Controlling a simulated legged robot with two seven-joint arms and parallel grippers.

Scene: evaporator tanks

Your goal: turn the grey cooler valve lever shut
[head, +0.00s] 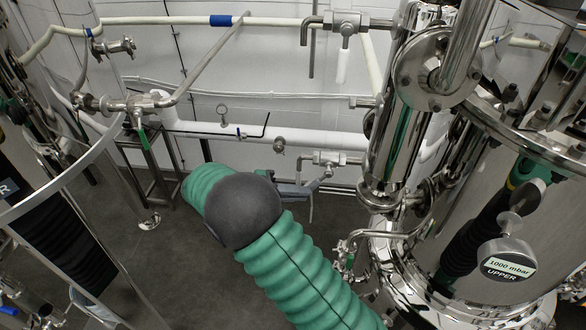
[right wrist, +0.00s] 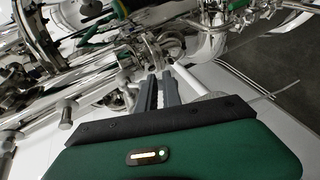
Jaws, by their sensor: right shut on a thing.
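A steel valve (head: 337,158) sits on the pipework at the back wall, and a thin grey lever (head: 311,208) hangs down below it. My right arm reaches across from the lower right, and my right gripper (head: 314,186) is at this lever. It is shut on the lever, though the contact is small and partly hidden in the head view. In the right wrist view the two dark grey fingers (right wrist: 158,82) are close together, pointing at the steel pipework. My left gripper is not in view.
A large steel tank (head: 480,200) with a pressure gauge stands at the right. A vertical steel column (head: 395,130) stands close to the valve's right. Another valve (head: 345,24) is on the pipe above. A steel-framed stand (head: 150,170) is at the left, with open dark floor between.

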